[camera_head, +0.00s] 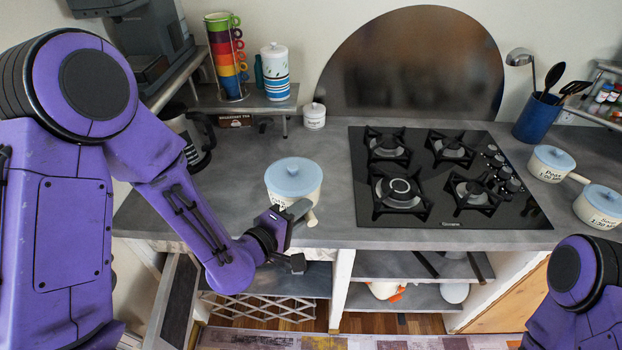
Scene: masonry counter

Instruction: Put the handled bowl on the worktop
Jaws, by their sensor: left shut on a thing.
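The handled bowl (293,190) is cream with a light blue lid and a short cream handle. It is upright over the left part of the grey worktop (225,215), near its front edge. I cannot tell whether its base touches the worktop. My left gripper (298,236) is at the front edge of the worktop, just below and in front of the bowl, shut on its handle; the exact contact is partly hidden. My right arm shows at the bottom right, but its gripper is out of view.
A black gas hob (445,180) lies right of the bowl. Two similar lidded pots (549,165) stand at the far right near a blue utensil holder (537,118). A small white jar (314,117) and a glass jug (190,138) stand behind. Worktop around the bowl is clear.

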